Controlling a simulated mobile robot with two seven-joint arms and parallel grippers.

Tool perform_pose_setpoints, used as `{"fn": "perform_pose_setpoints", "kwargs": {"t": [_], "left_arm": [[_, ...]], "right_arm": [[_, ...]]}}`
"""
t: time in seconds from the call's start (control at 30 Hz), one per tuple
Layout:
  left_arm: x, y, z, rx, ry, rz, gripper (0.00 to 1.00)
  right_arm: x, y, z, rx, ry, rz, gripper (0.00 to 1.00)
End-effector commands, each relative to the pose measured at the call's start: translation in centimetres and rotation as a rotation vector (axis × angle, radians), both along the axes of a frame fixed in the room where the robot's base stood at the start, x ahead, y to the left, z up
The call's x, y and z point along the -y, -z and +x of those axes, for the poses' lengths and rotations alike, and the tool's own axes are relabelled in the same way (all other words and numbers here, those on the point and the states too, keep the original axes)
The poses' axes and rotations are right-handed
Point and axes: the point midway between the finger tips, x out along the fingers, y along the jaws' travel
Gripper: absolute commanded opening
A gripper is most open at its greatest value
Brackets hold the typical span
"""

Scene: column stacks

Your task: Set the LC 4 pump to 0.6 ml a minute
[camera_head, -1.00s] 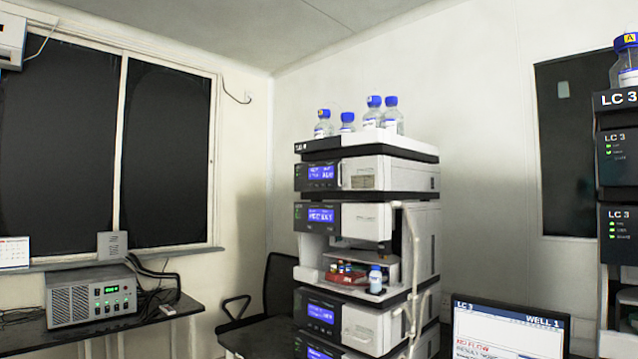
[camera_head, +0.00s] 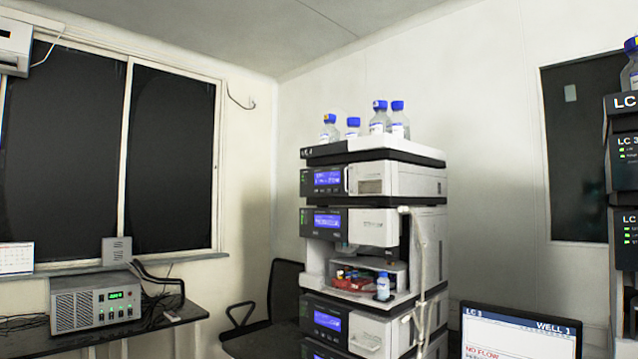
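A tall column stack (camera_head: 408,182) of white and dark modules stands right of centre. Small lettering on its top edge looks like LC 4 but is hard to read. Its upper module has a lit blue display (camera_head: 327,179), and the module below has another blue display (camera_head: 327,221). A lower module also has a blue display (camera_head: 328,321). The text on the displays is too small to read surely, and I cannot tell which module is the pump. Neither of my grippers is in view.
Several blue-capped bottles (camera_head: 379,120) stand on the stack. An open bay holds a red tray (camera_head: 352,284) of vials. A black chair (camera_head: 284,290) and a bench instrument (camera_head: 95,302) stand left.

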Motion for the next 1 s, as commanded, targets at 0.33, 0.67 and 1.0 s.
{"fn": "perform_pose_setpoints", "kwargs": {"t": [0.33, 0.67, 1.0], "left_arm": [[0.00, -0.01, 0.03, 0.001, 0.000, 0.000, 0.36], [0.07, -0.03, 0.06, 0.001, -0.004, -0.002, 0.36], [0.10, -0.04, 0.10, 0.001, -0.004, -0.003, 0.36]], "right_arm": [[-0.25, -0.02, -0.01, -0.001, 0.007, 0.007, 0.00], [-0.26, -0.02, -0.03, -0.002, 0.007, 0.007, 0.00], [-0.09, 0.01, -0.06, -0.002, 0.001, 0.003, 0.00]]}}
